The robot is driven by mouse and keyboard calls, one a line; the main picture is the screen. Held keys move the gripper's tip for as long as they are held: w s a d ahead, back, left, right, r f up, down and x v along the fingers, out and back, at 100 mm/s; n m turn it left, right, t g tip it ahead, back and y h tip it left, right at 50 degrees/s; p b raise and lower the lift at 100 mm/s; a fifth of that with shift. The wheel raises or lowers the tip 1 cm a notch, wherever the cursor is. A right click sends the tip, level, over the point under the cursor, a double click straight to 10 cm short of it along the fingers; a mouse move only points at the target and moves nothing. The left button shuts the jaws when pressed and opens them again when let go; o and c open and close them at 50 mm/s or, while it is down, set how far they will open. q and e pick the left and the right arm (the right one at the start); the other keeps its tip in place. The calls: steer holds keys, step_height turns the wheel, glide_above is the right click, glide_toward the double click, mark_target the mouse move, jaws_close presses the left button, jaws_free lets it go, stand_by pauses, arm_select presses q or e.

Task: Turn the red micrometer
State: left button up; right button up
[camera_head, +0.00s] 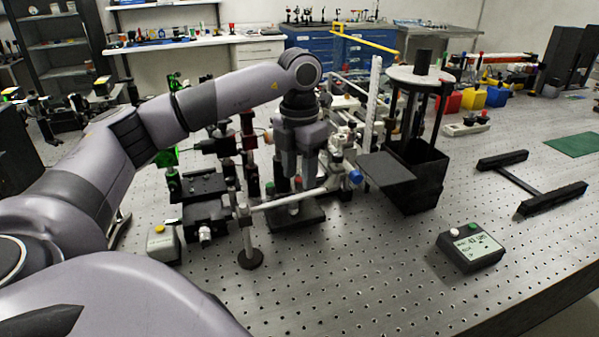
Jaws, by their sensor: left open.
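My left arm comes in from the left and bends down over the optical assembly on the bench. My left gripper (298,176) points down, open, among the posts and mounts. A small red part (298,183) shows at the fingertips and looks like the red micrometer, but it is too small to be sure. I cannot tell whether the fingers touch it or sit beside it. The gripper and nearby mounts hide part of the assembly. My right gripper is not in view.
A silver rod (290,199) crosses in front of the gripper from a post (247,235). A blue knob (355,176) and a black box stand (424,180) are to the right. A display box (470,246) sits on the perforated bench (350,285), whose front middle is largely clear.

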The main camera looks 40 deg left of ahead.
arm_select(q)
steer(key=shift+f, duration=0.45)
jaws_close()
steer(key=shift+m, duration=0.3)
